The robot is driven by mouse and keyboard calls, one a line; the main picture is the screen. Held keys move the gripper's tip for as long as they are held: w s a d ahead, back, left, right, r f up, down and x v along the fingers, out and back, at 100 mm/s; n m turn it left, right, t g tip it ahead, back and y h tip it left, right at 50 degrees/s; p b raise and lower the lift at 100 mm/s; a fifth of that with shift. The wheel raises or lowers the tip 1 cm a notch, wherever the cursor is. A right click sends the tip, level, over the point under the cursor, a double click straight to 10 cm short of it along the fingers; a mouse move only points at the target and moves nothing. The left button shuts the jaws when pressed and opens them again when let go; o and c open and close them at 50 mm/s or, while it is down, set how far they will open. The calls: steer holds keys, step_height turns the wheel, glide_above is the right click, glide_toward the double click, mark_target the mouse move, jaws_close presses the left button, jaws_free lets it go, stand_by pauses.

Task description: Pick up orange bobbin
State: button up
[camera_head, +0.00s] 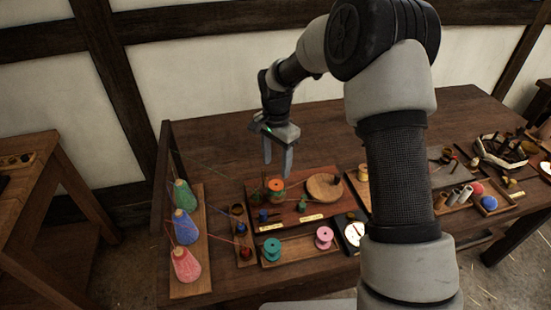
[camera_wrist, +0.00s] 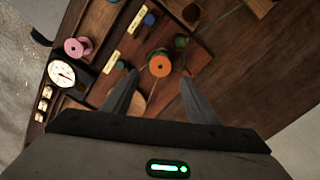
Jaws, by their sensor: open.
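The orange bobbin (camera_head: 276,185) stands on a reddish wooden board (camera_head: 318,215) in the middle of the table, left of a round wooden disc (camera_head: 325,188). In the wrist view the orange bobbin (camera_wrist: 160,65) shows its round top with a dark centre hole, just beyond the fingertips and roughly between them. My gripper (camera_head: 278,173) points down above and near the bobbin, with its fingers apart and nothing between them. In the wrist view my gripper (camera_wrist: 158,75) also shows its two fingers spread. I cannot tell the exact height gap.
Left of the board are green, blue and red yarn cones (camera_head: 186,226) with strings rising from them. A teal spool (camera_head: 272,248), a pink spool (camera_head: 324,237) and a dial (camera_head: 355,233) are in front. A small green spool (camera_head: 302,204) stands near the bobbin. The table's back is clear.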

mark_target(276, 185)
step_height(276, 185, down, 10)
steer(key=b, duration=0.5)
steer(key=shift+r+b, duration=0.2)
steer(key=shift+b, duration=0.2)
steer(key=c, duration=0.7)
steer(key=shift+r+p, duration=2.4)
steer(key=shift+r, duration=1.7)
steer(key=shift+c, duration=0.2)
steer(key=shift+d+f, duration=0.1)
